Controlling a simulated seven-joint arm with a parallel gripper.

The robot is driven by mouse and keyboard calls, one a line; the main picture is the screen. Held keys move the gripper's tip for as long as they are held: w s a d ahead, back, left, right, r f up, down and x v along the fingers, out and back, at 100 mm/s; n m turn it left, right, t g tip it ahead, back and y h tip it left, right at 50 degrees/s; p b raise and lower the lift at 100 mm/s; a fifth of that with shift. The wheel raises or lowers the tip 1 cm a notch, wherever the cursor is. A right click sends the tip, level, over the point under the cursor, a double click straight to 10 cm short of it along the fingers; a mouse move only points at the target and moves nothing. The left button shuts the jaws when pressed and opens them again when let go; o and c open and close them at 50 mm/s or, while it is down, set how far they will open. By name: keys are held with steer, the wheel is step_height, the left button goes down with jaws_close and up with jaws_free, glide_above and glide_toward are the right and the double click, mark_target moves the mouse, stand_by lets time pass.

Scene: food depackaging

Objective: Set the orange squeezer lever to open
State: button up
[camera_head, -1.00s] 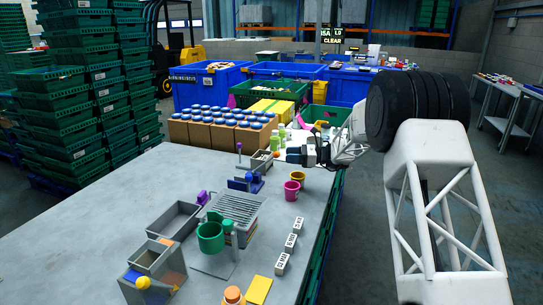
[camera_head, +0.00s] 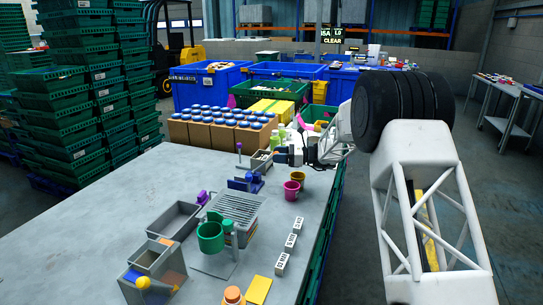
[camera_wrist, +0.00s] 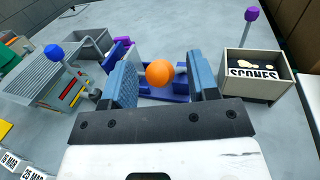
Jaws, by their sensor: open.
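An orange ball-shaped knob (camera_wrist: 160,73) shows between my gripper's two blue finger pads in the wrist view. My gripper (camera_wrist: 162,82) is open, with a gap visible on the knob's right; I cannot tell whether the left pad touches it. A short grey rod shows just right of the knob. A dark blue fixture (camera_wrist: 163,93) lies behind and below the knob, partly hidden by the fingers. In the head view the blue fixture (camera_head: 246,183) stands on the grey table, and my gripper (camera_head: 276,155) reaches in from the right above the table, hiding the knob.
In the wrist view a lettered box (camera_wrist: 252,76) with a purple-knobbed rod stands close right. A grey rack (camera_wrist: 42,80) and a blue-knobbed rod (camera_wrist: 54,52) stand left. The table's left side (camera_head: 100,210) is clear.

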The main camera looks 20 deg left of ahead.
steer(key=shift+x, duration=1.4)
jaws_close()
